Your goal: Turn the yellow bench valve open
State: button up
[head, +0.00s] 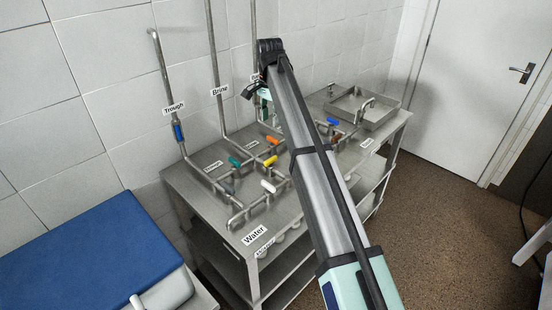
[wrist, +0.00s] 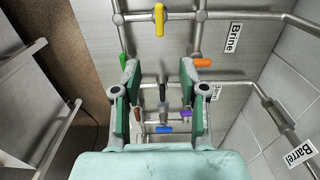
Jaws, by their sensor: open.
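The yellow bench valve handle (head: 270,160) sits on the pipework over the steel bench, between the orange and white handles. In the wrist view the yellow handle (wrist: 159,19) is near the top edge, lying across a horizontal-running pipe. My gripper (wrist: 158,72) is open, with its two green-padded fingers apart and nothing between them. The yellow handle is beyond the fingertips in the picture, apart from them. In the head view my gripper (head: 265,98) is at the end of my arm above the bench's back, mostly hidden by the arm.
Other handles are close: orange (wrist: 202,62), green (wrist: 123,60), blue (wrist: 163,129) and purple (wrist: 186,113). A white handle (head: 268,185) is in front of the yellow one. Upright pipes (head: 164,80) run up the tiled wall. A sink (head: 362,108) is at the bench's right end.

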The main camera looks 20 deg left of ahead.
aim_at(271, 159)
notch_tip(271, 159, down, 17)
jog(key=p, duration=0.4)
jog(key=shift+s+r+p, duration=0.1)
jog(key=shift+s+p, duration=0.05)
jog(key=shift+p, duration=0.15)
grip_shut()
